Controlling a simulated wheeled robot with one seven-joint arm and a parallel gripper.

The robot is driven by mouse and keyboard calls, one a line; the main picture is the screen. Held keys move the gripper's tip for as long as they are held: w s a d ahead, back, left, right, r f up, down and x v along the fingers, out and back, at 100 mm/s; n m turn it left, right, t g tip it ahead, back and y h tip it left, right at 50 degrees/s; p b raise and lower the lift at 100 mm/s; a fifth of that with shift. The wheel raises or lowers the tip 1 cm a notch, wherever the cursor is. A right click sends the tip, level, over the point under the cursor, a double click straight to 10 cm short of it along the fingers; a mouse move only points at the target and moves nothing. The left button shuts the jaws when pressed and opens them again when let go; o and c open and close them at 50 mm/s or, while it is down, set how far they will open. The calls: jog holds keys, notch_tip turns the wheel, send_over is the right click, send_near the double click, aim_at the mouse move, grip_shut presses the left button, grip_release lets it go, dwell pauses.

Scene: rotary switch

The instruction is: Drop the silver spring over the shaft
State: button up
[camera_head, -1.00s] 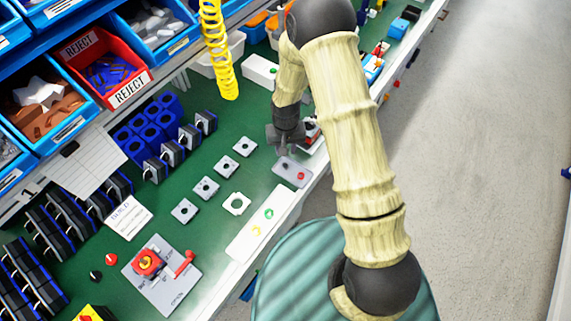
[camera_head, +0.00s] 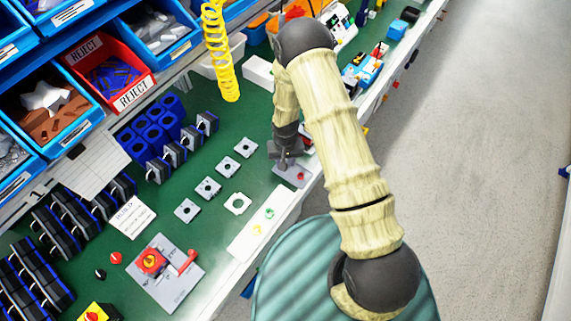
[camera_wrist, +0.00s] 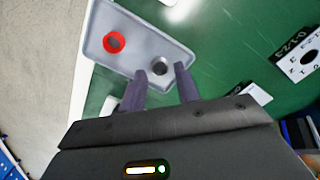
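The silver spring (camera_wrist: 160,66) shows in the wrist view as a small round metallic piece on a grey tray (camera_wrist: 140,38). My gripper (camera_wrist: 159,70) is open, its two dark fingertips apart on either side of the spring in this view; I cannot tell whether they touch it. In the head view my gripper (camera_head: 284,160) is low over the same tray (camera_head: 290,178), and the spring is hidden there. A grey plate (camera_head: 165,275) at the lower left carries a red and yellow switch part (camera_head: 151,262) and a red handle; I cannot make out the shaft.
A red ring (camera_wrist: 114,42) lies on the tray beside the spring. Several grey square plates (camera_head: 208,188) lie on the green bench left of my gripper. A white strip (camera_head: 262,225) holds small green and yellow parts. A yellow coiled hose (camera_head: 220,50) hangs above the bench.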

jog(key=shift+f, duration=0.75)
grip_shut()
